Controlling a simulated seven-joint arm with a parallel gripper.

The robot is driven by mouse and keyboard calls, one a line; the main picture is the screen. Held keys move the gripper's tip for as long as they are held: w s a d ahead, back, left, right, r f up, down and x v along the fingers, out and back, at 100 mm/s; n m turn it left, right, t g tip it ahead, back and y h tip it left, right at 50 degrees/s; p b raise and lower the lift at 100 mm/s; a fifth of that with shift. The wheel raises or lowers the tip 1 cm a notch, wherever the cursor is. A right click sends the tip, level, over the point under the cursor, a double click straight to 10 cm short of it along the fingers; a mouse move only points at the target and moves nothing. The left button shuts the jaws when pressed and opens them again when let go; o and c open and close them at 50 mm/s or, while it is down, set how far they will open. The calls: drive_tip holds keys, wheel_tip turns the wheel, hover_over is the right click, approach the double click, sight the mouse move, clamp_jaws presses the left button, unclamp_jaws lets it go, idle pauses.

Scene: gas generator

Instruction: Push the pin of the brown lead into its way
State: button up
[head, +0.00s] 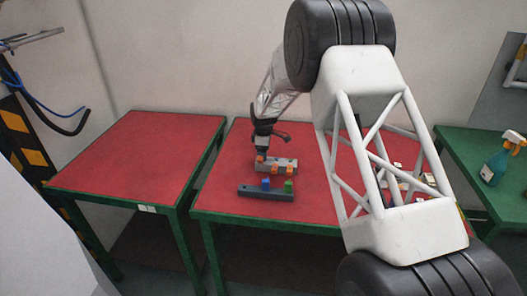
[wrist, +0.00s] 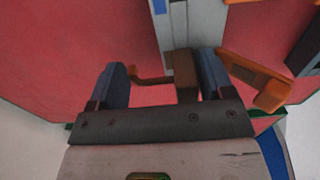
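The brown lead (wrist: 185,72) shows in the wrist view as a brown block with a thin bent piece reaching left. It lies between my gripper's fingers (wrist: 162,80), close to the right finger and clear of the left one. My gripper is open; whether the right finger touches the block is unclear. The brown block overlaps the near end of a grey block (wrist: 195,30); its pin and its way are hidden. In the head view my gripper (head: 262,150) points down at the left end of the grey block (head: 284,163), which carries orange parts (head: 276,170).
An orange part (wrist: 256,82) sits just right of my right finger. A dark strip (head: 250,191) with a blue piece (head: 266,184) and a green piece (head: 288,186) lies in front of the grey block. The left red table (head: 140,150) is bare.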

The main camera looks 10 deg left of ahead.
drive_tip(key=o, duration=0.3)
drive_tip(key=shift+o, duration=0.2)
drive_tip(key=shift+r, duration=3.95)
drive_tip(key=shift+d, duration=0.1)
